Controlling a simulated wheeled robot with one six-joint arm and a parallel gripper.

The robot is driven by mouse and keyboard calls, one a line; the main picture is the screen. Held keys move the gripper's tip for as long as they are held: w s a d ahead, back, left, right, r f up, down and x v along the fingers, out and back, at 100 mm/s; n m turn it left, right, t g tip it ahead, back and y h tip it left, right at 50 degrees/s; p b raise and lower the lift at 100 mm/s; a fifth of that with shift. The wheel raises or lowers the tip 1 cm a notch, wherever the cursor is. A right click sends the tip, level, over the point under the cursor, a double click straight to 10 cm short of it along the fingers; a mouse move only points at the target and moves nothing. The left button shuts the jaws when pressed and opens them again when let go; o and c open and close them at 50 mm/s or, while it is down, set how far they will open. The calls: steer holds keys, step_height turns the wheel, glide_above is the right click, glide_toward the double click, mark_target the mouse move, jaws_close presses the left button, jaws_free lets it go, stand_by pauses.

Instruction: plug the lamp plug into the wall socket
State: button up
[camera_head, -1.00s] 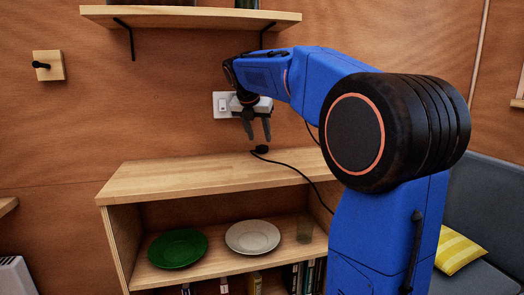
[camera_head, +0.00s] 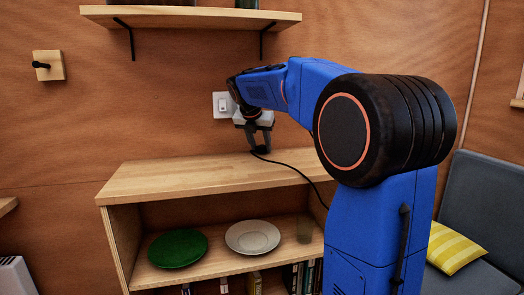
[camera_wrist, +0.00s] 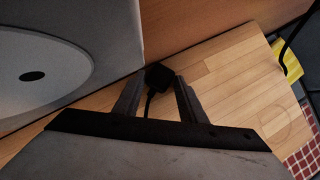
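The black lamp plug (camera_wrist: 158,76) is at the shelf top, between the tips of my gripper (camera_wrist: 160,80) in the wrist view. The fingers straddle it closely with no clear sign of a squeeze. In the head view my gripper (camera_head: 260,146) points down at the shelf top and hides the plug. The black cable (camera_head: 290,168) runs from there to the right along the shelf. A pale round face with a dark hole (camera_wrist: 34,76), apparently the socket, fills the wrist view's left.
The wooden shelf unit (camera_head: 150,184) has a clear top on the left. A wall shelf (camera_head: 200,18) hangs above. A yellow cushion (camera_head: 452,248) lies at the right.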

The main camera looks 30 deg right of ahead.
steer(key=shift+c, duration=1)
steer(key=shift+s+a+r, duration=0.1)
steer(key=shift+a+r, duration=0.05)
steer(key=shift+r, duration=0.05)
steer(key=s+a+r, duration=0.2)
steer(key=s+a, duration=0.1)
steer(key=s+a+r, duration=0.3)
steer(key=a, duration=0.1)
steer(key=s+a+r, duration=0.2)
steer(key=s+a, duration=0.1)
steer(key=shift+a+r, duration=0.2)
steer(key=shift+r, duration=0.1)
steer(key=c, duration=0.3)
steer(key=shift+w, duration=0.1)
steer(key=shift+c, duration=0.2)
